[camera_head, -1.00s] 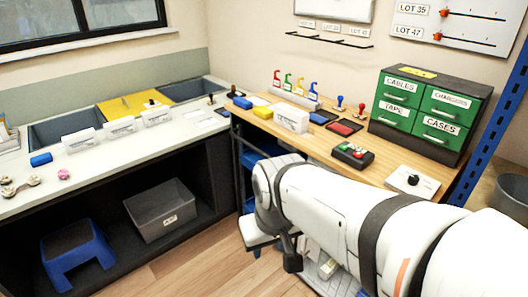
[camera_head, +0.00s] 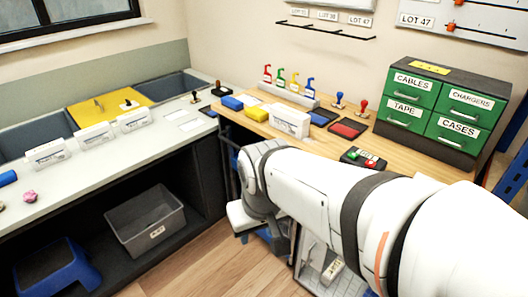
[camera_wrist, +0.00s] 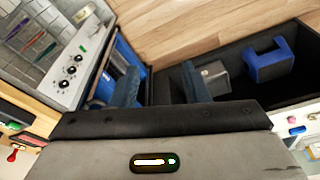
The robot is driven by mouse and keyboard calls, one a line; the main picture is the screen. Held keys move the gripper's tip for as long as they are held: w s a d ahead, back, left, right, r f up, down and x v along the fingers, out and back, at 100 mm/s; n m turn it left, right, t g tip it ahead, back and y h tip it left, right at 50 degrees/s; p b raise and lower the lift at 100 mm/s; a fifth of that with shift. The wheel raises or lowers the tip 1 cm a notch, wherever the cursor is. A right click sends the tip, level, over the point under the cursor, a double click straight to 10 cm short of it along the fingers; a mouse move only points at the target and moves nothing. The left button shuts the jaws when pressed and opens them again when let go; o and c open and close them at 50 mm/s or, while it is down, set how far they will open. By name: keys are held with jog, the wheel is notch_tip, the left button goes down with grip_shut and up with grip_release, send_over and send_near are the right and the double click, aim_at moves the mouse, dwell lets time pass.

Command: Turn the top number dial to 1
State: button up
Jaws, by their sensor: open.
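In the wrist view, a pale panel with several dark round dials (camera_wrist: 71,70) shows at the left, tilted in the picture. Their numbers are too small to read, and I cannot tell which dial is the top one or its setting. My gripper (camera_wrist: 160,88) is open, with one dark bluish finger on each side and nothing between them. The dials lie to the left of the fingers, apart from them. In the head view my white arm covers part of the bench, and I cannot make out the dials there.
The wooden bench (camera_head: 395,160) bears a red-and-green button box (camera_head: 364,159) and green drawers (camera_head: 435,105). A grey bin (camera_head: 146,221) and a blue stool (camera_head: 57,266) sit under the left counter. Wooden floor (camera_head: 215,268) is clear between.

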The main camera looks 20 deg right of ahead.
jog(key=shift+o, duration=0.3)
jog(key=w+f+m+t+p, duration=0.1)
jog(key=w+f+m+t, duration=0.2)
jog(key=w, duration=1.1)
jog(key=shift+f+m+y+p, duration=0.3)
jog(key=shift+m+y, duration=0.1)
jog(key=shift+m, duration=0.2)
jog(key=w+d+f+m+t+h+p, duration=0.25)
jog(key=w+d+f+m+h, duration=0.35)
jog(key=w+d+f+m, duration=0.45)
jog(key=s+d+f+m+g+h+p, duration=0.25)
jog(key=s+d+f+h, duration=0.55)
jog(key=d+h, duration=0.4)
jog(key=p+x, duration=0.1)
jog(key=x, duration=0.7)
jog(key=shift+d+f+m+t, duration=0.2)
jog(key=shift+f+m+t, duration=0.05)
jog(key=shift+m+t, duration=0.15)
jog(key=shift+c, duration=0.6)
